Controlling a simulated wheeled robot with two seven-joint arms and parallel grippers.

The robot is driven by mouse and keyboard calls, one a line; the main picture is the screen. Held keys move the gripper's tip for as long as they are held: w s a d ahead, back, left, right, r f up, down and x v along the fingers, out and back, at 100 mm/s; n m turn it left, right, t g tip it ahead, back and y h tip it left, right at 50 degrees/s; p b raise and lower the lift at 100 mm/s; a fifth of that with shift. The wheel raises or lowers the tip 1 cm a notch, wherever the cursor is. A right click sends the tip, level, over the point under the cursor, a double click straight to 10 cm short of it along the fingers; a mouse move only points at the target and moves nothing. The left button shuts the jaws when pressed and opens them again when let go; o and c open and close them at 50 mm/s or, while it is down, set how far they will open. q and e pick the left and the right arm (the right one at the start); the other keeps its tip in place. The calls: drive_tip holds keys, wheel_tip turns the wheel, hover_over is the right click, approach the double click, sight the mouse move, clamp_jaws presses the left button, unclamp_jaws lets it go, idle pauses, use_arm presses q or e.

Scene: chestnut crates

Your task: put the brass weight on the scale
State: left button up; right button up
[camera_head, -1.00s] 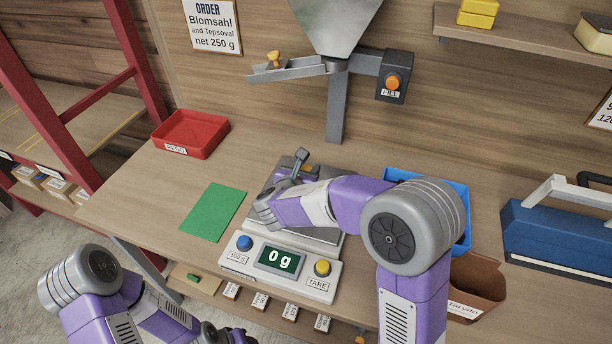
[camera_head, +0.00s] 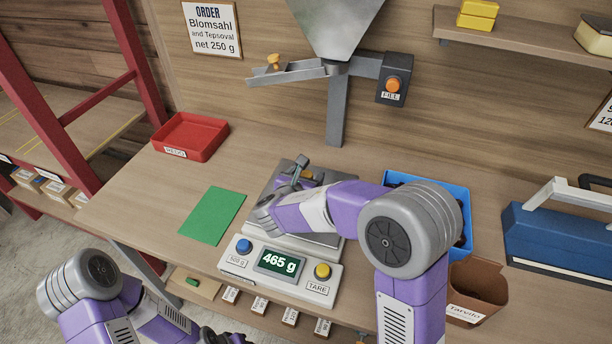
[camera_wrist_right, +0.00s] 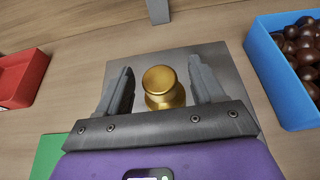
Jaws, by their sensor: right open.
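The brass weight (camera_wrist_right: 164,88) stands upright on the scale's grey plate (camera_wrist_right: 212,60) in the right wrist view. In the head view only a small brass bit of it (camera_head: 307,175) shows behind my right gripper. My right gripper (camera_head: 298,173) is open over the plate, with one finger on each side of the weight and a visible gap to each. The scale (camera_head: 334,271) reads 465 g on its display (camera_head: 279,262). My left gripper (camera_head: 226,336) is at the bottom edge of the head view, mostly cut off, its jaws unclear.
A blue bin (camera_head: 467,196) of brown chestnuts stands right of the scale, with a brown box (camera_head: 478,290) in front. A green mat (camera_head: 213,215) and a red tray (camera_head: 190,136) lie left. The hopper chute (camera_head: 297,72) hangs behind the scale. A blue toolbox (camera_head: 555,235) stands far right.

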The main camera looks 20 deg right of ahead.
drive_tip(key=shift+r, duration=0.25)
drive_tip(key=p+v, duration=0.2)
drive_tip(key=v, duration=1)
drive_tip(key=shift+f, duration=0.1)
